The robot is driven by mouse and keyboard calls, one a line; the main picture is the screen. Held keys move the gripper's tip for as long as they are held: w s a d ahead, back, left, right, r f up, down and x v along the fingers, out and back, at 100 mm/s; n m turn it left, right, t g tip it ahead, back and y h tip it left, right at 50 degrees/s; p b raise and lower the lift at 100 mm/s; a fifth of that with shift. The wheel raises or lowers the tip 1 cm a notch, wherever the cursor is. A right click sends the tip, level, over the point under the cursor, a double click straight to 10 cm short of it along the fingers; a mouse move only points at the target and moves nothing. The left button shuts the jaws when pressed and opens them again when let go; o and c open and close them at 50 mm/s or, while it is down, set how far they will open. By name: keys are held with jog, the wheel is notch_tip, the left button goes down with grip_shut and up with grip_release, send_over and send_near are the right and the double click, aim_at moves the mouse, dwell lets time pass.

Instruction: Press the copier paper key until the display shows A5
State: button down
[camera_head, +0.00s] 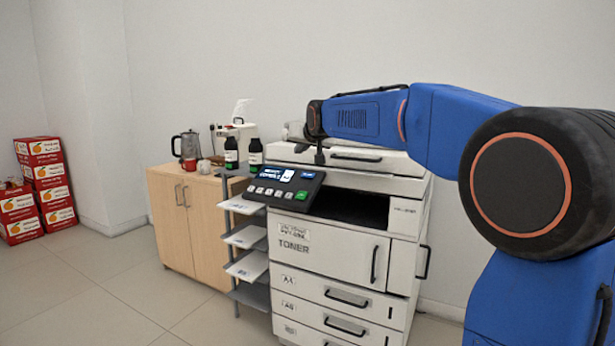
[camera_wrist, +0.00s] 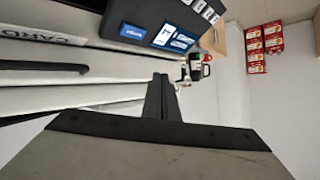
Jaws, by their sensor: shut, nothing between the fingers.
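The copier (camera_head: 335,250) is a white machine with a dark, sloped control panel (camera_head: 283,187) at its upper left. The lit blue display (camera_head: 276,174) shows white text and a white page shape; the text is too small to read. Below it is a row of pale keys (camera_head: 270,191) with a green key (camera_head: 301,195) at the right end. I cannot tell which is the paper key. My gripper (camera_head: 319,157) points down, shut and empty, just beyond the panel's right back corner. In the wrist view its fingers (camera_wrist: 161,80) are together, apart from the panel (camera_wrist: 165,18) and display (camera_wrist: 174,39).
Paper shelves (camera_head: 245,237) stand left of the copier, with two dark bottles (camera_head: 231,153) above. A wooden cabinet (camera_head: 190,225) bears a jug (camera_head: 186,150) and red mug. Red boxes (camera_head: 45,190) stand far left. The floor in front is clear.

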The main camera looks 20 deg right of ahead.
send_near(304, 172)
jog(key=shift+a+r+x, duration=0.15)
jog(key=shift+x, duration=0.95)
jog(key=shift+a+r+x, duration=0.15)
jog(key=shift+x, duration=0.9)
jog(key=shift+w+f, duration=0.1)
jog(key=shift+w, duration=0.1)
dwell(0.3)
jog(key=shift+w+d+f, duration=0.1)
jog(key=shift+d+f, duration=0.1)
jog(key=shift+w+d+f, duration=0.15)
jog(key=shift+w+f, duration=0.05)
jog(key=shift+f, duration=0.2)
dwell(1.0)
jog(key=shift+s+r, duration=0.1)
dwell(0.3)
jog(key=shift+s+a+r, duration=0.25)
jog(key=shift+a+r, duration=0.1)
jog(key=shift+r, duration=0.25)
jog(key=r, duration=0.1)
jog(key=s+a+r, duration=0.1)
jog(key=r, duration=0.1)
jog(key=s+a+r, duration=0.1)
jog(key=shift+r, duration=0.15)
dwell(0.4)
